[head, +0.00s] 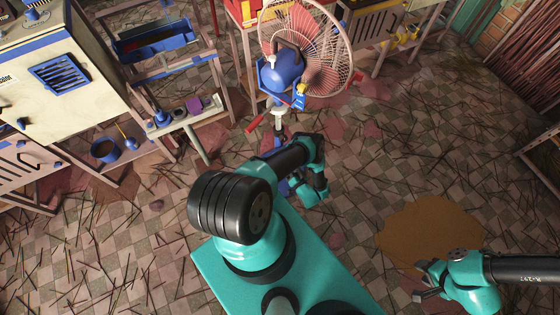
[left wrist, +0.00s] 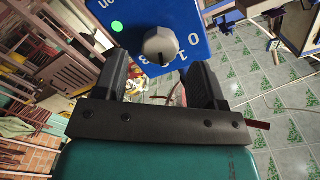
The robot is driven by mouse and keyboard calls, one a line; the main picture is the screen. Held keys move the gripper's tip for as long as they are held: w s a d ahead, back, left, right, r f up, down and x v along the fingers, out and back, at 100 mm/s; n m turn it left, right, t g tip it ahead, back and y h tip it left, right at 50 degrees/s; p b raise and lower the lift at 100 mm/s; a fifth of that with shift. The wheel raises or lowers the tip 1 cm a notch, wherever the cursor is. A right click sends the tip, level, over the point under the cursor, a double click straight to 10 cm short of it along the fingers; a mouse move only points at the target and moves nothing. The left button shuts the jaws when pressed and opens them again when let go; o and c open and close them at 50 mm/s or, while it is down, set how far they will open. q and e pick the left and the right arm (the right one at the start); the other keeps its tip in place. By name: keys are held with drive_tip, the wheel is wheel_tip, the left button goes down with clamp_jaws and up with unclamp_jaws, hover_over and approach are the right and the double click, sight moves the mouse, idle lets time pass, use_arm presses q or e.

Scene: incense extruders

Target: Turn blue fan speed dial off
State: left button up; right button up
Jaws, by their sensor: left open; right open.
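The blue control panel (left wrist: 135,20) fills the upper middle of the left wrist view. Its grey round dial (left wrist: 161,46) has white digits beside it and a green dot to its left. Which digit the dial points at is unclear. My left gripper (left wrist: 157,75) is open, with its dark fingers on either side below the dial and nothing held between them. In the head view the fan (head: 283,70) has a blue body and a pinkish cage; its dial cannot be made out there. My right gripper (head: 425,282) is open and empty over the floor at the lower right.
A white cabinet (head: 40,90) and a rack with a blue tray (head: 155,40) stand at the left. A workbench (head: 375,30) with yellow items is behind the fan. The tiled floor around an orange-brown patch (head: 430,225) is free apart from scattered sticks.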

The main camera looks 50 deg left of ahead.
use_arm(q)
drive_tip(key=x, duration=0.3)
drive_tip(key=shift+w+a, duration=0.1)
drive_tip(key=shift+a, duration=0.05)
drive_tip(key=c, duration=0.9)
